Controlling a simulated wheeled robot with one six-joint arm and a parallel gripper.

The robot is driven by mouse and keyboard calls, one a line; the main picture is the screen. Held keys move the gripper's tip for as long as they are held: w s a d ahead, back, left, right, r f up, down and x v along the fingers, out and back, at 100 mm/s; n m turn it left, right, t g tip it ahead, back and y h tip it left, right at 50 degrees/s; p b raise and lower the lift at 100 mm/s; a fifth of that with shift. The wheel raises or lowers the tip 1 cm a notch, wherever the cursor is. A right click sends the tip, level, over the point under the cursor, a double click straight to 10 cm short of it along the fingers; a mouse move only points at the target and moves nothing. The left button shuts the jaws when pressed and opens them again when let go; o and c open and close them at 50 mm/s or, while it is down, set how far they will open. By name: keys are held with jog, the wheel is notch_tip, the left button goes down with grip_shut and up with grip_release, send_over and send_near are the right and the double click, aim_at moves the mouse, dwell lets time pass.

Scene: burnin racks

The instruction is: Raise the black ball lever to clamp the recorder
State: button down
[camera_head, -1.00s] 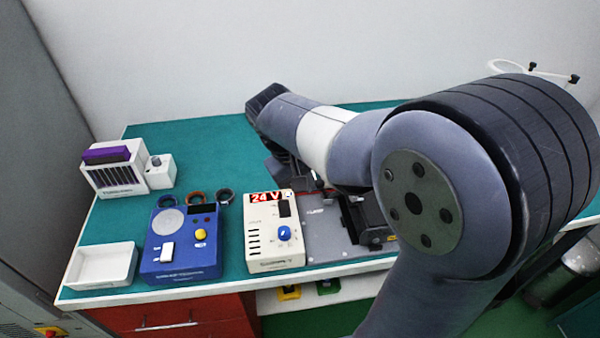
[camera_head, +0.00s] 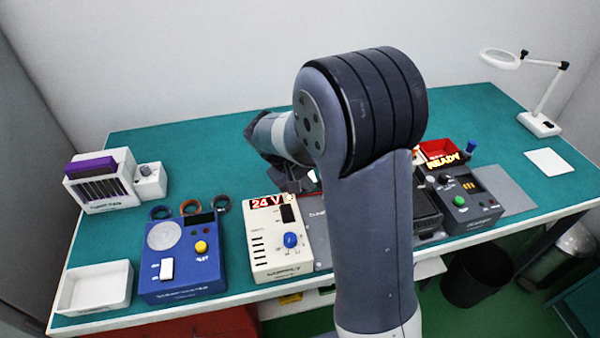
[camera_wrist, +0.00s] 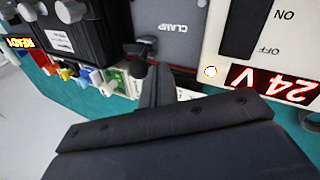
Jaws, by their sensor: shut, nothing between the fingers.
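The black ball lever (camera_wrist: 140,47) shows in the wrist view beside the CLAMP label on the grey plate (camera_wrist: 180,45). My gripper (camera_wrist: 157,72) is shut and empty, its narrow dark fingers just below the lever in the picture; whether they touch it is unclear. The recorder looks to be the black box (camera_wrist: 82,30) left of the lever in the wrist view. In the head view the black box (camera_head: 428,212) is partly behind my arm, and the lever is hidden.
The cream 24 V box (camera_head: 272,248) stands left of the plate, near my gripper. A dark READY unit (camera_head: 462,200) stands to the right. Coloured connectors (camera_wrist: 92,76) line the black box's edge. The blue tester (camera_head: 183,258) and white tray (camera_head: 95,287) are further left.

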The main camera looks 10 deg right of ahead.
jog(key=shift+d+f, duration=0.2)
jog(key=shift+f, duration=0.2)
jog(key=d+y+p, duration=0.1)
jog(key=d+r+y, duration=0.1)
jog(key=d+y+p, duration=0.1)
jog(key=shift+d+r+p, duration=0.3)
jog(key=shift+d+r, duration=0.05)
jog(key=shift+r, duration=0.05)
jog(key=shift+r, duration=0.15)
dwell(0.3)
jog(key=d+p+v, duration=0.1)
jog(key=p+v, duration=0.6)
jog(key=v, duration=0.2)
jog(key=shift+r, duration=0.45)
